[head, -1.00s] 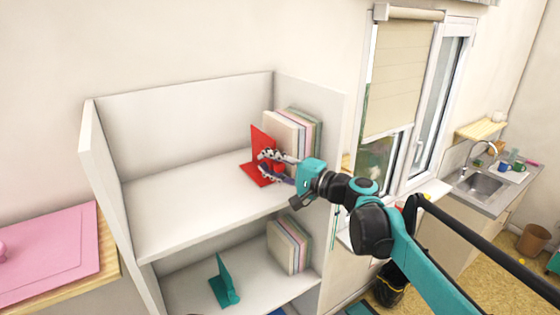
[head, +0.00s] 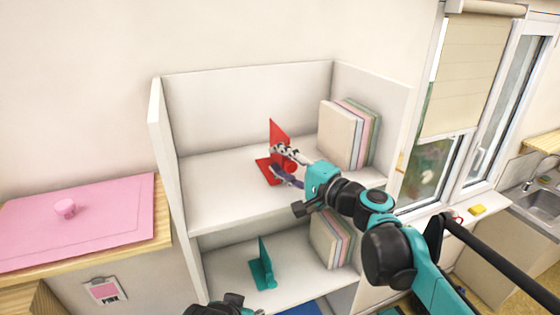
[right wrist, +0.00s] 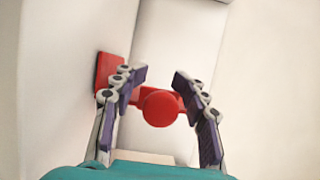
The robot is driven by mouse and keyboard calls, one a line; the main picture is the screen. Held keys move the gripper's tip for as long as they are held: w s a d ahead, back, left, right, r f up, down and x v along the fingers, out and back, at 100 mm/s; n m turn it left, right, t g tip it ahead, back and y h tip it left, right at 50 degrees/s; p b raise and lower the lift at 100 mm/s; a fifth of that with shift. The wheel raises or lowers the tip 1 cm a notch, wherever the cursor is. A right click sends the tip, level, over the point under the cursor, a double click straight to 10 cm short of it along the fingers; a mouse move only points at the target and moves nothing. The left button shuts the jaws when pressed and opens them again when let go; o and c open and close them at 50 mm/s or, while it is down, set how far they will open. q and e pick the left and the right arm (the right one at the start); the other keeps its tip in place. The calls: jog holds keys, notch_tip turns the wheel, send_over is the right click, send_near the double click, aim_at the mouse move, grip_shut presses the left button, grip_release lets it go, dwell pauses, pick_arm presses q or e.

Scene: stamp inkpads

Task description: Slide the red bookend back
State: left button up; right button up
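The red bookend (head: 278,135) stands upright on the upper shelf, with its flat base on the board. A clear gap separates it from the row of books (head: 340,135) to its right. The fingers hide part of the bookend. My left gripper does not show; only a teal and black piece of my arm is at the bottom edge.
The upper shelf (head: 215,195) is bare left of the bookend, up to the white side wall (head: 168,160). The lower shelf holds a teal bookend (head: 263,268) and more books (head: 330,240). A pink board (head: 110,215) lies on a wooden counter at left.

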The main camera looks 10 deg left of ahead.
jog(key=shift+d, duration=0.1)
jog(key=v, duration=1.2)
jog(key=s+d+f+n+g+h+b, duration=0.15)
jog(key=s+d+f+h+b, duration=0.3)
jog(key=f+b, duration=0.85)
jog(key=s+d+f+n+h+b, duration=0.25)
jog(key=d+f+b, duration=0.3)
jog(key=f, duration=1.55)
jog(key=s+d+f+n+g+h+b, duration=0.1)
jog(key=s+d+f+h+b, duration=0.35)
jog(key=f+b, duration=0.85)
jog(key=s+d+f+h+b, duration=0.2)
jog(key=d+f, duration=0.2)
jog(key=f, duration=0.4)
jog(key=s+d+f+n+h+b, duration=0.1)
jog(key=d+f, duration=0.3)
jog(key=f, duration=0.5)
jog(key=shift+s+d+f+h+b, duration=0.3)
jog(key=shift+s+h+b, duration=0.15)
jog(key=shift+s+b, duration=0.35)
